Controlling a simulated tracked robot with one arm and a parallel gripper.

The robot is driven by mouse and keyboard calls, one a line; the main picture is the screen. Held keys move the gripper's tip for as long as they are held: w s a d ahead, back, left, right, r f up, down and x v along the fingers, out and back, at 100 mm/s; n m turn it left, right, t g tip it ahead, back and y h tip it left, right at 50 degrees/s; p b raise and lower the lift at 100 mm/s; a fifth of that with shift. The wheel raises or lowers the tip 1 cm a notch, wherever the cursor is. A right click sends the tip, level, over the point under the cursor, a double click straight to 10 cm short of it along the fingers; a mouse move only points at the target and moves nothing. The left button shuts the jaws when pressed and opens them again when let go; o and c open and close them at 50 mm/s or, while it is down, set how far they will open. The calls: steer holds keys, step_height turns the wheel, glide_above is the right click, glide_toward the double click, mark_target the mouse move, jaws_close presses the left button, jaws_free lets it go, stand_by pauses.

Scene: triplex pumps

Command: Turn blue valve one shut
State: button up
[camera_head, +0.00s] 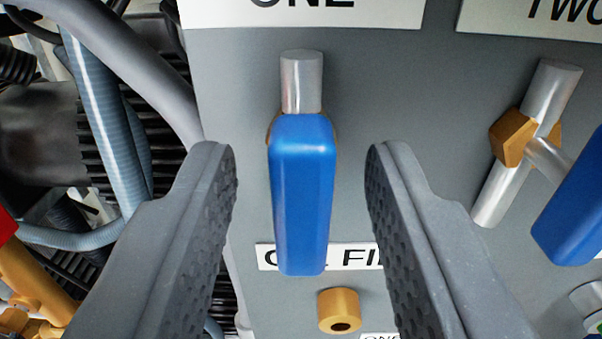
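The blue handle of valve one (302,195) is in the middle of the view, below the white label "ONE" (300,12). The handle points straight down. A silver pipe stub (301,82) shows above it, and a brass part is mostly hidden behind the handle's top. My gripper (303,160) is open, with one dark grey finger on each side of the handle. There is a gap between each finger and the handle, so neither appears to touch it.
Valve two's blue handle (572,205), silver pipe (526,145) and brass body (512,137) are at the right, close to my right finger. A brass fitting (339,309) sits below valve one. Hoses (105,120) run along the left of the grey panel (410,90).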

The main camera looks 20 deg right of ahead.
jaws_close()
steer(key=shift+a, duration=0.2)
steer(key=shift+r, duration=0.1)
